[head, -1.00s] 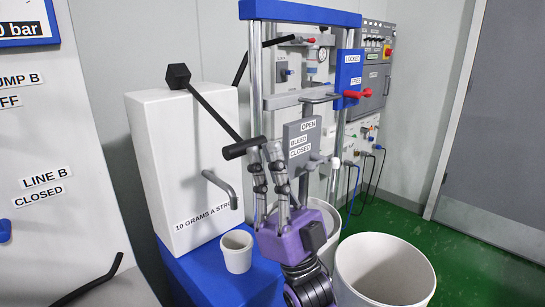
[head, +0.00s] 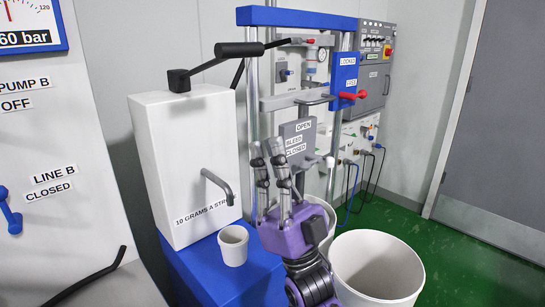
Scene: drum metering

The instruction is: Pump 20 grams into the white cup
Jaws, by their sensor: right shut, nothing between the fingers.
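The white cup (head: 233,246) stands upright on the blue stand (head: 200,275), below and beside the spout (head: 218,184) of the white pump box (head: 185,150). The box is marked 10 GRAMS A STROKE, the last word partly cut off from view. Its pump lever ends in a black handle (head: 240,49) and is raised, sloping up to the right from the pivot on top of the box. My right gripper (head: 268,152) points up, shut and empty, right of the box and well below the handle. The cup's contents cannot be made out. My left gripper is out of view.
A metal frame with a blue top bar (head: 297,18) and an OPEN/BLEED/CLOSED plate (head: 298,140) stands behind my right gripper. A large white drum (head: 377,265) is at the lower right. Green floor (head: 440,255) is free beyond it.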

